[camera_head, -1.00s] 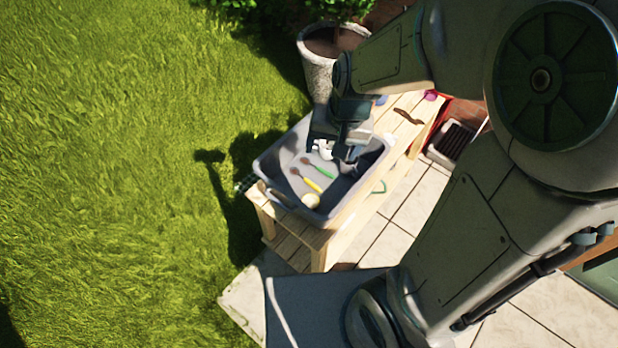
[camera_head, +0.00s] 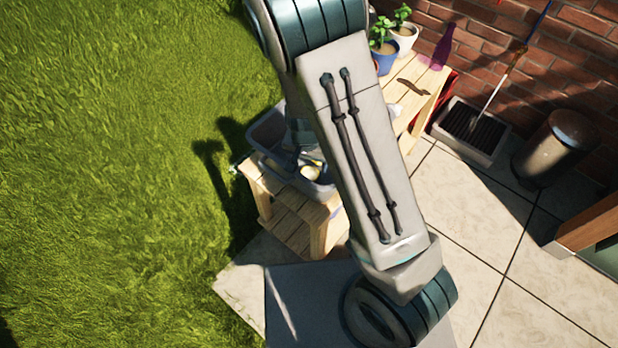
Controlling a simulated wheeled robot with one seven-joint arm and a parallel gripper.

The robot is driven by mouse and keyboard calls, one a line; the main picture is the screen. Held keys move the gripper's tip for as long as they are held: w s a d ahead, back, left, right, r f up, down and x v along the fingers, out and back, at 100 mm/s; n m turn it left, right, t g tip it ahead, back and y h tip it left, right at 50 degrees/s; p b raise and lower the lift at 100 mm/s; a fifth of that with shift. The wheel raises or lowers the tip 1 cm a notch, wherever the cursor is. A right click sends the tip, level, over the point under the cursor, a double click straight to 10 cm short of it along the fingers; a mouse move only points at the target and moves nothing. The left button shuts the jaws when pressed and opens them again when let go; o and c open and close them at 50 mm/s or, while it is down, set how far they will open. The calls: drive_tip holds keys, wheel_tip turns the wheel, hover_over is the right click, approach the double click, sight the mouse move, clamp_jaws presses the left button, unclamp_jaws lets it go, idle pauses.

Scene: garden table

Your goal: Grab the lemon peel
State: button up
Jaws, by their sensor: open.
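A pale yellow round piece (camera_head: 311,173), which looks like the lemon peel, lies in the near end of the grey tub (camera_head: 262,158) on the wooden table. It is small, so its exact shape is unclear. My gripper (camera_head: 291,157) is low over the tub, in shade, just left of and behind the pale piece. It is open, with no held thing visible. Its fingertips are hard to make out, and I cannot tell whether they touch anything. My arm hides the right part of the tub. A bit of a yellow handle shows beside the pale piece.
On the wooden table (camera_head: 290,222), a brown strip (camera_head: 411,87), potted plants (camera_head: 403,37) and a purple bottle (camera_head: 443,48) stand or lie toward the far end. A metal bin (camera_head: 553,148) and a brick wall are at the right. Grass lies open at the left.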

sight(309, 177)
drive_tip(key=f, duration=0.2)
drive_tip(key=w+f+b, duration=0.1)
drive_tip(key=f, duration=0.4)
drive_tip(key=shift+w+d+f, duration=0.1)
drive_tip(key=shift+w+d, duration=0.05)
drive_tip(key=c, duration=1)
